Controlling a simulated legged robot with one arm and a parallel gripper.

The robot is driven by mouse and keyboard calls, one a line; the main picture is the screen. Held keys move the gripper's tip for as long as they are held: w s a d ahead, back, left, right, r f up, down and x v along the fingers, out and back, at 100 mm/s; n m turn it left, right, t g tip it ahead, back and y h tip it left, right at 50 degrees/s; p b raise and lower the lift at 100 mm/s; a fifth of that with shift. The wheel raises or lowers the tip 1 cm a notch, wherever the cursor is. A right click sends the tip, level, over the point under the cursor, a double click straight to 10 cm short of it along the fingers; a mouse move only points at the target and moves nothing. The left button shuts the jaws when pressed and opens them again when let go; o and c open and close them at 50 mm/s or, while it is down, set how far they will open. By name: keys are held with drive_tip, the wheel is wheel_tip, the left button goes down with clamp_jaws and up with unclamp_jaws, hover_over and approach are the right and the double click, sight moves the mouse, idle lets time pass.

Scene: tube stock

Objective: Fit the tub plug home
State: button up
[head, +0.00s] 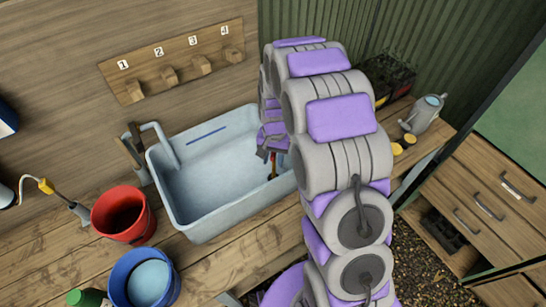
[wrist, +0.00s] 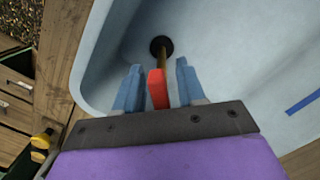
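The tub (head: 190,205) is a pale blue basin on the wooden bench, with a dark blue line on its inner wall. My gripper (head: 268,153) reaches down inside its right end. In the wrist view, the two blue fingers of my gripper (wrist: 158,72) stand on either side of a red grip (wrist: 157,90), with a narrow gap showing beside it. A yellowish stem (wrist: 162,62) runs from the red grip to a round black piece (wrist: 161,46) at the tub floor, seemingly the plug. I cannot tell whether it is seated in the drain.
A red bucket (head: 122,215) and a blue bucket (head: 145,280) stand left of the tub. A numbered peg rack (head: 175,65) is on the wall behind. A watering can (head: 424,114) and a black crate (head: 390,78) stand to the right. Drawers (head: 490,195) are at far right.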

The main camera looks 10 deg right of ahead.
drive_tip(key=shift+o, duration=0.7)
wheel_tip(320, 180, up, 17)
drive_tip(key=w+p, duration=0.1)
drive_tip(key=p, duration=0.1)
drive_tip(key=shift+w+d, duration=0.25)
drive_tip(key=shift+d, duration=0.1)
drive_tip(key=shift+r, duration=0.1)
drive_tip(key=s+r+n, duration=0.2)
drive_tip(key=s, duration=1.5)
drive_tip(key=s+r+n+g, duration=0.1)
drive_tip(key=s+r+n, duration=0.1)
drive_tip(key=s, duration=1.6)
drive_tip(key=shift+a+r+n, duration=0.25)
drive_tip(key=shift+r+n, duration=0.1)
drive_tip(key=shift+n, duration=0.35)
